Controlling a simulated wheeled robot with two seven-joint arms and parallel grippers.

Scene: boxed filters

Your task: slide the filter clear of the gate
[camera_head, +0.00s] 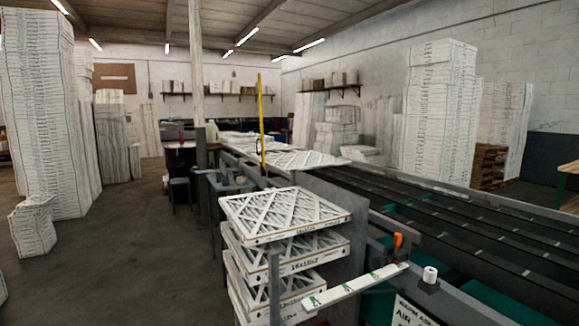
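White boxed filters with lattice faces lie in a stack (290,213) at the front middle, beside the near end of the conveyor. The lower boxes are slightly askew, with printed edges. More flat filters (300,160) lie farther back on the conveyor line, near an upright yellow pole (260,120). I cannot tell which part is the gate; a grey upright panel (335,200) stands right behind the stack, and a thin grey post (274,285) stands in front of it. Neither of my grippers shows.
A white bar with green marks (355,288) crosses in front of the stack's lower right. An orange handle (397,240) and a white roll (430,275) are beside it. Dark conveyor belts (450,235) run at right. The left floor (130,250) is open.

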